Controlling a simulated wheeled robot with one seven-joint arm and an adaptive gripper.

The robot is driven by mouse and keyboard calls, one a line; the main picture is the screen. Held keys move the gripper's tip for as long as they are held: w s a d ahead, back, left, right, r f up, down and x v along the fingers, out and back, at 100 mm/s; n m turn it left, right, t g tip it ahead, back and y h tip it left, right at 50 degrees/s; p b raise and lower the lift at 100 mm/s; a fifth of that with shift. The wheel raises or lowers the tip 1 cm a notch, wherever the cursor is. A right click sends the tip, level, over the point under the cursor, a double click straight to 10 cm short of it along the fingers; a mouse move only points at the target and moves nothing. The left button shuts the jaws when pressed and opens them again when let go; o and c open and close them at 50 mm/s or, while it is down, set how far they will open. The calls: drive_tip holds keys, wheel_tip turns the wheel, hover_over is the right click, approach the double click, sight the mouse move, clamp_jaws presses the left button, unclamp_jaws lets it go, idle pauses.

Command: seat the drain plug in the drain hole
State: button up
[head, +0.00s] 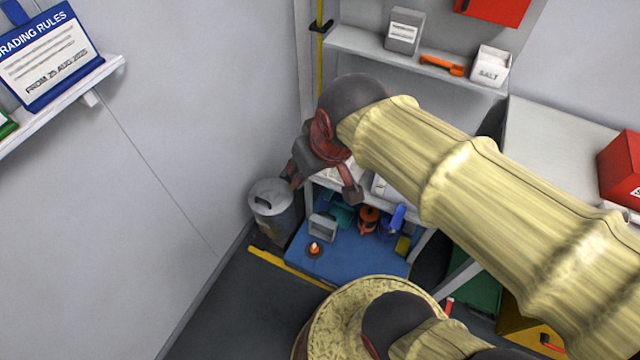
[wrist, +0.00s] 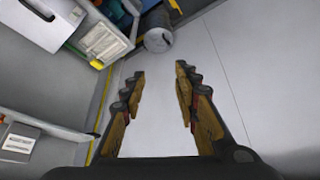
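My gripper (head: 322,188) is in the upper middle of the head view, above and behind the blue surface (head: 345,262). The wrist view shows its two fingers (wrist: 159,74) spread apart with nothing between them, facing a bare pale wall. A small orange piece with a pale band (head: 315,249) stands on the blue surface, below and apart from my gripper. It may be the drain plug, but it is too small to tell. I cannot make out the drain hole in either view.
A grey bin (head: 271,205) stands left of the blue surface and also shows in the wrist view (wrist: 157,38). A grey block (head: 322,228), an orange round item (head: 368,216) and a blue item (head: 397,218) crowd the blue surface's back. A shelf (head: 375,47) hangs behind.

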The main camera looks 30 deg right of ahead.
drive_tip(key=s, duration=0.5)
drive_tip(key=shift+a+r, duration=0.2)
